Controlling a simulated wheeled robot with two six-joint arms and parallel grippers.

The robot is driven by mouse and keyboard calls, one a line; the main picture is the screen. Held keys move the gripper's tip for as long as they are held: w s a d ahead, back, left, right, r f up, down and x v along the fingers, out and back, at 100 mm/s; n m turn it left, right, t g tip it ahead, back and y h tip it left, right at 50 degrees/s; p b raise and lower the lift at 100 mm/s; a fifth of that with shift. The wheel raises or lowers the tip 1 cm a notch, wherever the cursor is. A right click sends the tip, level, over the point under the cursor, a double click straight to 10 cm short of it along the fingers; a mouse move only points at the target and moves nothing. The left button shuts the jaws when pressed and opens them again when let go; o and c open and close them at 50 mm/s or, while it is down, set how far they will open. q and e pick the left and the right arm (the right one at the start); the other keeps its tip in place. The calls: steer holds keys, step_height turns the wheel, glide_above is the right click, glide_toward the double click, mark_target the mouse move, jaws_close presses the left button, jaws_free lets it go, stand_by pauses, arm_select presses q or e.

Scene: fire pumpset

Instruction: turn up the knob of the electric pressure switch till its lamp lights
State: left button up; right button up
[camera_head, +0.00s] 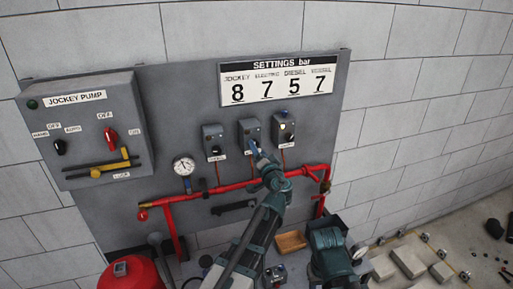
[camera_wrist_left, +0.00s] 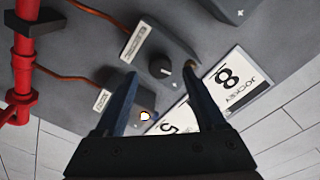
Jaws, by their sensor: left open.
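The electric pressure switch (camera_head: 250,131) is the middle one of three small grey boxes on the wall panel. My left gripper (camera_head: 255,149) is in front of it and partly hides it. In the left wrist view its round dark knob (camera_wrist_left: 163,67) shows between the tips of my open left gripper (camera_wrist_left: 160,73); I cannot tell whether the fingers touch it. A dull amber spot, perhaps its lamp (camera_wrist_left: 191,65), is at the right fingertip and does not look lit. The settings board (camera_head: 279,77) shows 7 under the electric heading.
The diesel switch (camera_head: 284,128) is close by on the right, with a bright lamp (camera_wrist_left: 145,117). The jockey switch (camera_head: 212,142) is on the left. A red pipe (camera_head: 235,187) runs below, with a pressure gauge (camera_head: 184,166). The jockey pump box (camera_head: 90,130) is further left.

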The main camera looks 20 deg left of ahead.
arm_select(q)
steer(key=v, duration=1)
steer(key=shift+s+d, duration=0.2)
steer(key=shift+s, duration=0.05)
stand_by(0.7)
steer(key=x, duration=1.4)
steer(key=shift+s, duration=0.1)
steer(key=shift+c, duration=0.2)
jaws_close()
